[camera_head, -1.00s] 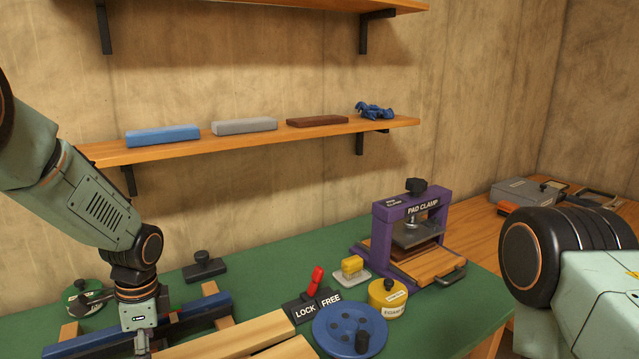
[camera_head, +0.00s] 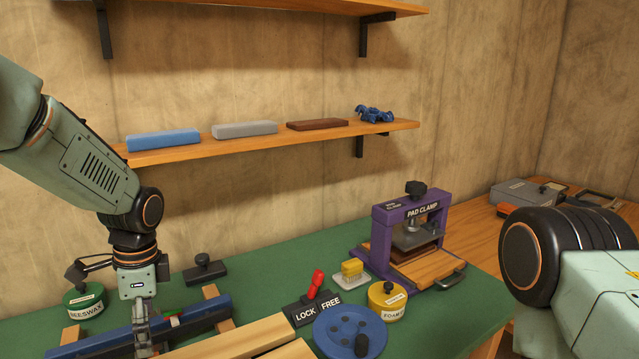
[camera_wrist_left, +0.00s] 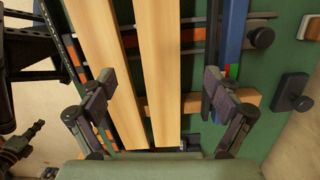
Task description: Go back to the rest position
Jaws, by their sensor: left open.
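My left gripper (camera_head: 143,335) hangs down over the wooden frame at the lower left of the head view, and its lower end is cut by the picture edge or hard to make out. In the left wrist view my left gripper (camera_wrist_left: 156,88) has its two fingers wide apart with nothing held between them. Two pale wooden planks (camera_wrist_left: 157,70) lie below it. My right arm shows only as a large joint at the right edge of the head view; its gripper is out of sight.
A green beeswax tin (camera_head: 84,302) is at left. A shelf (camera_head: 270,137) with several blocks hangs behind.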

